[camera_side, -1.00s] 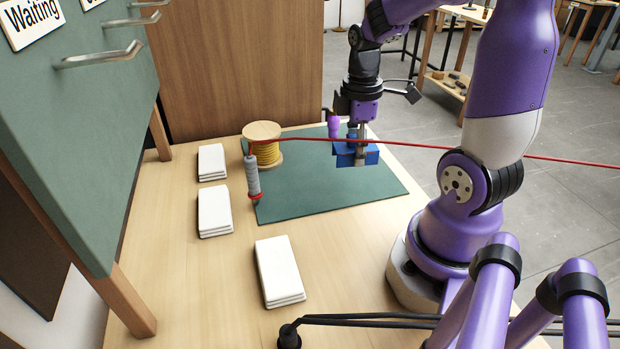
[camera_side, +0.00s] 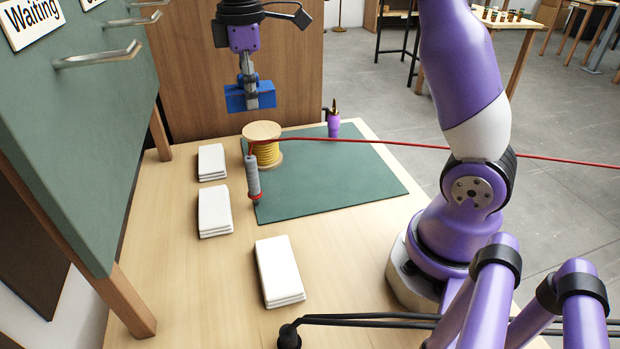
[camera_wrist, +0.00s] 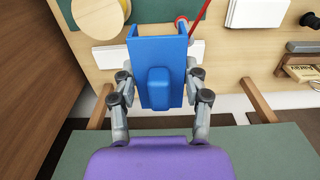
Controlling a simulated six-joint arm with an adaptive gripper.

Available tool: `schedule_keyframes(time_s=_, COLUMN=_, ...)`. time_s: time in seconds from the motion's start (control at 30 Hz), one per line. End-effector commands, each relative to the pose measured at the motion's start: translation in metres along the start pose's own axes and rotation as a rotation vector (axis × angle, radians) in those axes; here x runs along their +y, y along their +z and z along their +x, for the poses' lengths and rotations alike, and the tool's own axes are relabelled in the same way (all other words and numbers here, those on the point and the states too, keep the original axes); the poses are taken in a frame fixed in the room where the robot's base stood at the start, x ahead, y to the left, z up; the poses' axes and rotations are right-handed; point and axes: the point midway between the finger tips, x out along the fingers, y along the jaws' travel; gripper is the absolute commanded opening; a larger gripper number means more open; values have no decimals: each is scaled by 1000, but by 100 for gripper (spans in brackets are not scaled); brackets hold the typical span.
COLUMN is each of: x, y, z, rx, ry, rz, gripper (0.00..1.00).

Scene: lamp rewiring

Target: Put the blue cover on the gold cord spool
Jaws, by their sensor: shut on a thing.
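The blue cover (camera_side: 250,96) is held in my gripper (camera_side: 247,76), which is shut on it. The cover is in the air above the gold cord spool (camera_side: 264,148), apart from it. The spool stands upright at the far left corner of the green mat, with a pale wooden top flange and yellow-gold cord. In the wrist view the blue cover (camera_wrist: 157,48) fills the middle between the two fingers (camera_wrist: 158,88), and the spool's round wooden top (camera_wrist: 98,14) shows at the upper left. A red cord runs beside the spool.
A grey-handled holder (camera_side: 253,178) with the red cord (camera_side: 400,146) stands left on the green mat (camera_side: 330,185). White stacks (camera_side: 214,210) lie to the left and front. A purple bottle-like item (camera_side: 333,122) stands at the mat's back edge. The mat's middle is clear.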

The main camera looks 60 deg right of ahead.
Motion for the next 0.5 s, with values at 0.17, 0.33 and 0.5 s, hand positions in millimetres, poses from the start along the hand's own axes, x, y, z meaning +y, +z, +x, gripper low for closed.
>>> schedule_keyframes(time_s=0.17, x=8, y=-10, z=-1, rx=3, ry=-1, rz=-11, gripper=9)
schedule_keyframes(time_s=0.33, x=37, y=10, z=20, rx=2, ry=-3, rz=-7, gripper=9)
schedule_keyframes(time_s=0.5, x=73, y=34, z=46, rx=3, ry=-2, rz=-7, gripper=10)
